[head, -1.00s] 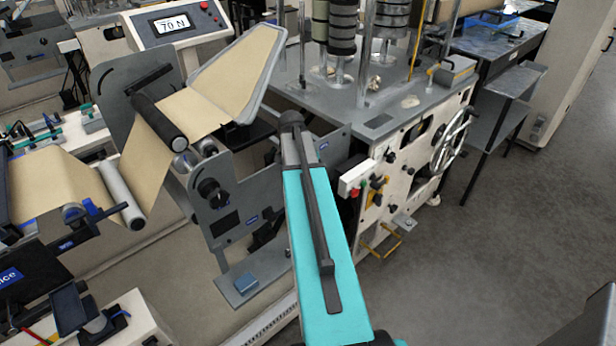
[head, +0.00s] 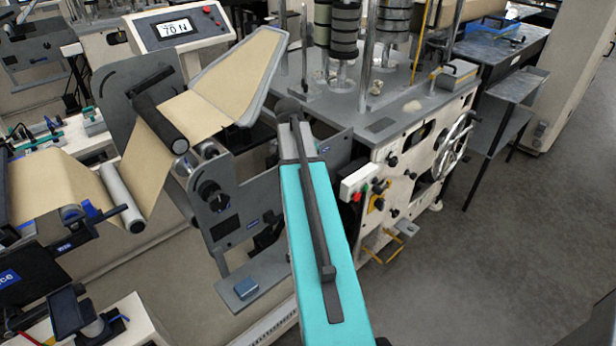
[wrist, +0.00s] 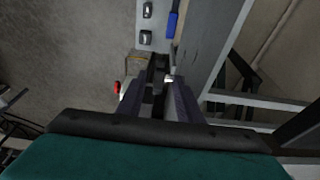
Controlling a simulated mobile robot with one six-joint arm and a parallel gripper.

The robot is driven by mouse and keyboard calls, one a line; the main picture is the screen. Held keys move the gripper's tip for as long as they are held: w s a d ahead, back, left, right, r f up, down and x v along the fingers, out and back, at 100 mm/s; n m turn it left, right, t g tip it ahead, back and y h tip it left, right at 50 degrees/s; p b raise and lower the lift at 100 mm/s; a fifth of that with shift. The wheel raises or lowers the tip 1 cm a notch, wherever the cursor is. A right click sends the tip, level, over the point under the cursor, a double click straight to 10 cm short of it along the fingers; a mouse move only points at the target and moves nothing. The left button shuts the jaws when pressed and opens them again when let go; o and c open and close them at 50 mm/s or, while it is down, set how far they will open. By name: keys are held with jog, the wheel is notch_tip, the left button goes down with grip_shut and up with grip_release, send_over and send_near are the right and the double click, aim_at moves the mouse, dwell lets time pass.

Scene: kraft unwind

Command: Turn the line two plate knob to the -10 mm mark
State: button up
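A black round knob (head: 212,196) sits on the upright grey plate (head: 250,190) beside the kraft web, left of my arm in the head view. A small dark scale or label lies below it, too small to read, so I cannot tell the knob's setting or whether it is line two's. My gripper (wrist: 160,92) shows in the wrist view with its two dark fingers apart and nothing clearly held between them. My teal arm reaches away from the head camera; it hides the gripper there. I cannot make out the knob in the wrist view.
A tan kraft web (head: 165,150) runs over rollers at left. A tension display (head: 174,26) reads 70 N. The pale machine (head: 410,165) with a handwheel (head: 454,145) stands right of my arm. Open grey floor (head: 530,240) lies at right.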

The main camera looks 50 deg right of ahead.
jog(key=b+v, duration=0.1)
jog(key=v, duration=0.7)
jog(key=shift+b, duration=0.3)
jog(key=shift+r, duration=0.15)
